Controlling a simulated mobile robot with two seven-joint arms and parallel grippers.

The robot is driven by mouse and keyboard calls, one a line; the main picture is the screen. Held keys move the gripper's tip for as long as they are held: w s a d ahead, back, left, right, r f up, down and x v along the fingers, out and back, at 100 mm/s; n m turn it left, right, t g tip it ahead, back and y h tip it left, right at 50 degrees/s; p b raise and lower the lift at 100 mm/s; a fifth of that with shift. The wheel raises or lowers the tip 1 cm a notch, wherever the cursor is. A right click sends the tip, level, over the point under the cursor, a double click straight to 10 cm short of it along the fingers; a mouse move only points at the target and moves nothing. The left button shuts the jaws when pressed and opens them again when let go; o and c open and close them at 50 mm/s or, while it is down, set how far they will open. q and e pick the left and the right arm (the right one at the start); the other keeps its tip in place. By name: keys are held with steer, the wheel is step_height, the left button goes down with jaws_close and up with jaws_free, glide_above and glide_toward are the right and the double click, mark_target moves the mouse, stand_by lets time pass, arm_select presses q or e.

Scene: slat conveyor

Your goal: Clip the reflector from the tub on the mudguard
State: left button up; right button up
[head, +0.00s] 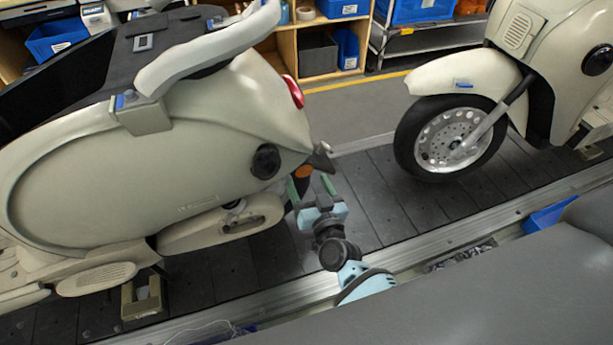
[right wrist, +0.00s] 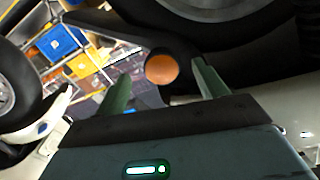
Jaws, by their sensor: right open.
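The round orange reflector (head: 304,171) sits against the dark rear mudguard (head: 321,159) of the left scooter. In the right wrist view the reflector (right wrist: 162,69) shows as a full orange disc at the end of the dark mudguard (right wrist: 112,27). My right gripper (head: 309,186) is open, its two green fingers on either side of the reflector, with a visible gap to each side in the wrist view. Whether the reflector is fully seated cannot be told. A blue tub (head: 550,213) stands at the right beside the conveyor; its inside is mostly hidden. My left gripper is not in view.
The cream left scooter (head: 110,180) stands on the dark slat conveyor (head: 372,205). A second scooter's front wheel (head: 450,138) is farther right, with free slats between. A metal rail (head: 432,245) edges the conveyor. Shelves with blue bins (head: 56,38) stand behind.

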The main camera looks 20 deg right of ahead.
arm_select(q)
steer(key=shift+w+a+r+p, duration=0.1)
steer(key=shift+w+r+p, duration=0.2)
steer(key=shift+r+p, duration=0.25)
arm_select(e)
steer(key=s, duration=0.4)
steer(key=shift+s+d, duration=0.1)
steer(key=shift+s, duration=0.05)
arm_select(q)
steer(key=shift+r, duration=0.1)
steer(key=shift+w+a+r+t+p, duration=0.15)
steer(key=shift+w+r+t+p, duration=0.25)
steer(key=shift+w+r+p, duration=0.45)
arm_select(e)
steer(key=s+d+f+n+g, duration=0.1)
steer(key=s+f+g, duration=0.2)
steer(key=s, duration=0.7)
steer(key=s+d+f+n+g+y, duration=0.1)
steer(key=s+d+f+g, duration=0.1)
steer(key=s, duration=0.9)
steer(key=s+d+f+n+g, duration=0.1)
steer(key=s+f+g, duration=0.3)
steer(key=s, duration=0.6)
steer(key=shift+s+d+f+n, duration=0.25)
steer(key=shift+s+f+n, duration=0.15)
steer(key=shift+f, duration=0.4)
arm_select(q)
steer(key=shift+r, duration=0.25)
